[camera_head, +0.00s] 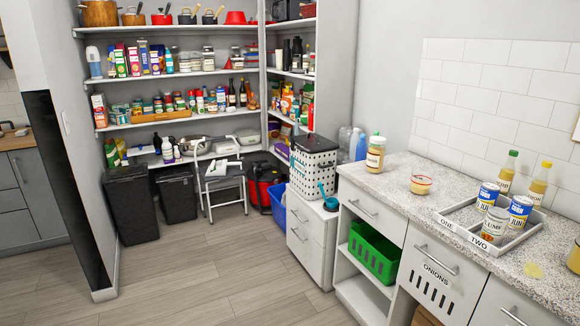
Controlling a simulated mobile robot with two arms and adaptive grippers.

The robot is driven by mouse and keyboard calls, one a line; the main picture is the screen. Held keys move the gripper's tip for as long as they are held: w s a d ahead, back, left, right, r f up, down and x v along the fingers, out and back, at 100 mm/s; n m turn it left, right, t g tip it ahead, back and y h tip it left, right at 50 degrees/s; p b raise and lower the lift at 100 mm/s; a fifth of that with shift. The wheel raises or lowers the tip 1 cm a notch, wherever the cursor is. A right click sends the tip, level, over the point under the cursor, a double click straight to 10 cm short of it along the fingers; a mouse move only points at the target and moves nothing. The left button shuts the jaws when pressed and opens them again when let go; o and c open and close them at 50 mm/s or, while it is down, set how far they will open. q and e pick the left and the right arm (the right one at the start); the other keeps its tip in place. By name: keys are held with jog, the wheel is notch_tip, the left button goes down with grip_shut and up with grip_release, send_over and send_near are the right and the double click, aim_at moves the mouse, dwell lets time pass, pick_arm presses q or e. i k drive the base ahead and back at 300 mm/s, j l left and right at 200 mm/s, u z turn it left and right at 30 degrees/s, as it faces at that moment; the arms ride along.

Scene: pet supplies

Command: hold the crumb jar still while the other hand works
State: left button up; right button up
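A jar (376,156) with a green lid and pale tan contents stands upright at the far left end of the speckled counter (395,184). Its label is too small to read. A pale round container (495,224), with partly legible lettering that looks like "UMB", stands in a grey tray (462,236) marked ONE and TWO. I cannot tell for certain which of these is the crumb jar. Neither of my grippers is in view, and nothing touches either container.
Two blue-and-white cans (487,196) share the tray area, with two yellowish bottles (508,172) behind. A low red-rimmed tub (421,185) stands between jar and tray. A green basket (373,254) sits under the counter. Floor (200,285) ahead is clear.

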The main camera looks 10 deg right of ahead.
aim_at(376, 155)
jog(key=i+z, duration=0.2)
jog(key=i, duration=0.25)
jog(key=i+j+z, duration=0.15)
jog(key=i, duration=0.3)
jog(key=i+j+z, duration=0.2)
jog(key=i, duration=0.2)
jog(key=i+j+z, duration=0.2)
jog(key=i, duration=0.25)
